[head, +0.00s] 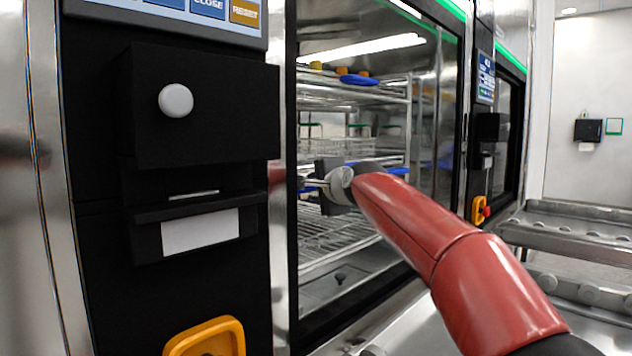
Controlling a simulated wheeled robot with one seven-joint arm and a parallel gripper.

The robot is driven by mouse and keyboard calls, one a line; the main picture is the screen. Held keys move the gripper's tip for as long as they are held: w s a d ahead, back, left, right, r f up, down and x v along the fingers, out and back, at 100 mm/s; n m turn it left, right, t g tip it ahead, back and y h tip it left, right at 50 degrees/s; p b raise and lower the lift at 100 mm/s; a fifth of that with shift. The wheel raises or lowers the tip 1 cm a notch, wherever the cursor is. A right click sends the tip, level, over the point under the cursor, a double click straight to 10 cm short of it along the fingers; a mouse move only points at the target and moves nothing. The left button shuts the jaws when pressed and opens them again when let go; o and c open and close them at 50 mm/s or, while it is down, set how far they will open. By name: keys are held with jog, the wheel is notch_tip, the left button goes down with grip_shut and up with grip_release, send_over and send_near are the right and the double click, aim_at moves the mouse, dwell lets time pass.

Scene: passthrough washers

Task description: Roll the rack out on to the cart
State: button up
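The wire rack (352,100) stands inside the washer chamber (436,130), seen through the open front. It has several shelves, with blue and orange items on them. My red arm reaches in from the lower right, and my gripper (313,185) is at the rack's left front side, about mid-height. Its fingers are small and partly hidden by the dark gripper body, so I cannot tell whether they hold a rack bar. A steel roller surface (572,226), perhaps part of the cart, shows at the right.
The black control column (215,120) with a round knob and a printer slot stands close at the left. A yellow handle (208,338) juts out below it. A second washer panel (486,78) and another yellow handle (479,210) are farther right. The chamber's steel frame edges lie close to my arm.

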jog(key=shift+w+a, duration=0.15)
jog(key=shift+w, duration=0.05)
grip_shut()
jog(key=shift+f, duration=0.1)
